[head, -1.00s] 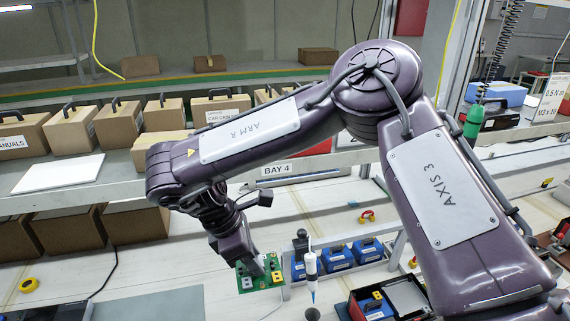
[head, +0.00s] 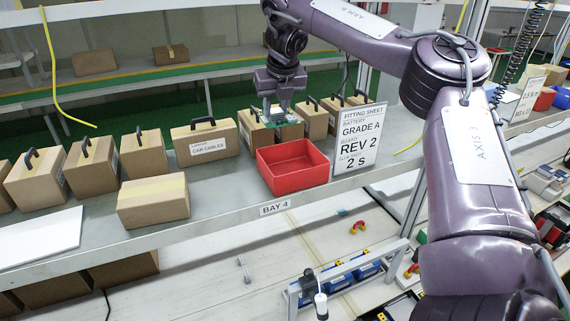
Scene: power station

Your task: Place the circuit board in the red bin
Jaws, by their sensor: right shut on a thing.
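My right gripper (head: 278,104) is shut on the green circuit board (head: 284,119), of which only a small part shows beneath the fingers. The gripper points down and holds the board above and a little behind the red bin (head: 292,180). The red bin is an open, shallow box standing on the grey shelf of bay 4, and its visible inside looks empty. My left gripper is out of view.
A white fitting sheet sign (head: 358,142) stands just right of the bin. Several cardboard boxes with black handles (head: 207,141) line the shelf behind and to the left. A low box (head: 153,201) and a white panel (head: 38,238) lie nearer the front edge.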

